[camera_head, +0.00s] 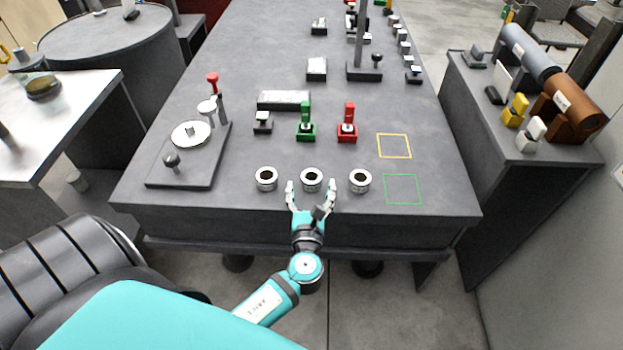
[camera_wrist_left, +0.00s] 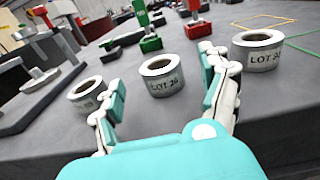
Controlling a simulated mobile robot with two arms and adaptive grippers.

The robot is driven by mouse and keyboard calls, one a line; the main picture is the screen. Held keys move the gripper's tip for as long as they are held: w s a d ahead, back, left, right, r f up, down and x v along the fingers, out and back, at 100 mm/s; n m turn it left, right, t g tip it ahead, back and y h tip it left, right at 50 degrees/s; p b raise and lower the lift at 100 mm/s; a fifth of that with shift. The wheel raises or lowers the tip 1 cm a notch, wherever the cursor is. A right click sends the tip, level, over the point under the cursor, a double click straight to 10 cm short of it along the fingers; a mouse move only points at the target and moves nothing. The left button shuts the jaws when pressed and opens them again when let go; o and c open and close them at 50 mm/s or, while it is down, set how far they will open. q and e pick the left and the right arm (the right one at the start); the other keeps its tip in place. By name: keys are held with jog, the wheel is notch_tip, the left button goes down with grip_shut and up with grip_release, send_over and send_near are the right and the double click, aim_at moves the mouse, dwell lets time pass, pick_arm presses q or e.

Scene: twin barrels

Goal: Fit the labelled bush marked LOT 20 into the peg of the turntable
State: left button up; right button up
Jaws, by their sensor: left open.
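Three white ring-shaped bushes with dark bores stand in a row near the table's front edge. The middle bush (camera_head: 311,179) lies between the fingertips of my open left gripper (camera_head: 311,188); in the left wrist view (camera_wrist_left: 163,84) its label seems to read LOT 20 or LOT 26. The right bush (camera_head: 360,181) has a label like LOT 24 in the wrist view (camera_wrist_left: 259,58). The left bush (camera_head: 266,179) has an unreadable label there (camera_wrist_left: 84,102). The turntable, a white disc (camera_head: 183,139) with a short peg (camera_head: 190,130), sits on a grey plate at left.
Behind the bushes stand a green fixture (camera_head: 305,133), a red fixture (camera_head: 347,134) and a small dark block (camera_head: 262,125). A yellow outline (camera_head: 394,146) and a green outline (camera_head: 403,189) mark bare tabletop at right. A black knob (camera_head: 171,160) rises from the turntable's plate.

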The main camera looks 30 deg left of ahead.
aim_at(311, 176)
pick_arm(q)
jog(key=x, duration=0.4)
jog(key=shift+w+a+r, duration=0.1)
jog(key=shift+w+a, duration=0.1)
jog(key=shift+w, duration=0.1)
jog(key=shift+c, duration=0.2)
grip_shut()
